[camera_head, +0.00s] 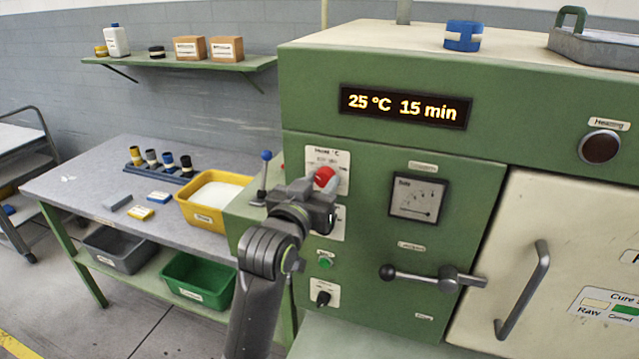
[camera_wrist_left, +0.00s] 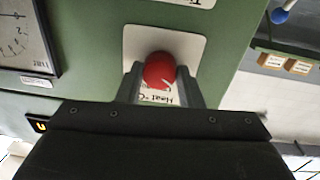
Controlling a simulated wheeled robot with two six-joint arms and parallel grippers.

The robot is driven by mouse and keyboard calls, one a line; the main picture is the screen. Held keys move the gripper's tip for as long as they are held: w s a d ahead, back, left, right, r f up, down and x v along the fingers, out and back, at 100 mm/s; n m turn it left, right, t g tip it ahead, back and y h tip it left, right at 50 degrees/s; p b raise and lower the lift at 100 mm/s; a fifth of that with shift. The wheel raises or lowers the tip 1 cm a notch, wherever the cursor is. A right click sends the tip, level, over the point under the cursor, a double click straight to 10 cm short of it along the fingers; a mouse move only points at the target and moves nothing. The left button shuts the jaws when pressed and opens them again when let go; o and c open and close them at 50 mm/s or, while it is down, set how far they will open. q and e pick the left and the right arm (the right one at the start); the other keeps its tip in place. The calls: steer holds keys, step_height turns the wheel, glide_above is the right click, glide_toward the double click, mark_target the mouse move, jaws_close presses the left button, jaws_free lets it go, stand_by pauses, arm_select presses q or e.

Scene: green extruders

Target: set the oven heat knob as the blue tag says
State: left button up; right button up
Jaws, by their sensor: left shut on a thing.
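The red heat knob (camera_head: 324,177) sits on a white dial plate (camera_head: 341,157) on the green oven's front. My left gripper (camera_head: 318,190) is shut on the knob, with one finger on each side of it in the left wrist view. There the red knob (camera_wrist_left: 160,68) shows a small white mark, and the plate around it reads "Heat °C". The oven display (camera_head: 405,106) reads 25 °C 15 min. A small blue tag (camera_head: 159,197) lies on the table at the left; its writing is too small to read. My right gripper is not in view.
A black-knobbed lever (camera_head: 430,277), a green button (camera_head: 325,262) and a dark knob (camera_head: 323,298) are near my left arm. A blue-knobbed lever (camera_head: 264,172) stands left of the gripper. A yellow tray (camera_head: 207,220) and yellow tag (camera_head: 140,213) are on the table.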

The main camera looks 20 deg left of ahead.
arm_select(q)
steer(key=m+p, duration=0.1)
steer(key=m, duration=0.2)
steer(key=shift+r+p, duration=0.15)
steer(key=shift+p, duration=0.15)
steer(key=m+p, duration=0.1)
steer(key=m, duration=0.3)
steer(key=shift+p, duration=0.3)
steer(key=m, duration=0.2)
steer(key=m+p, duration=0.1)
steer(key=m, duration=0.1)
steer(key=shift+m+g+y, duration=0.3)
steer(key=shift+m+p, duration=0.4)
steer(key=shift+m, duration=1.2)
steer(key=o, duration=1)
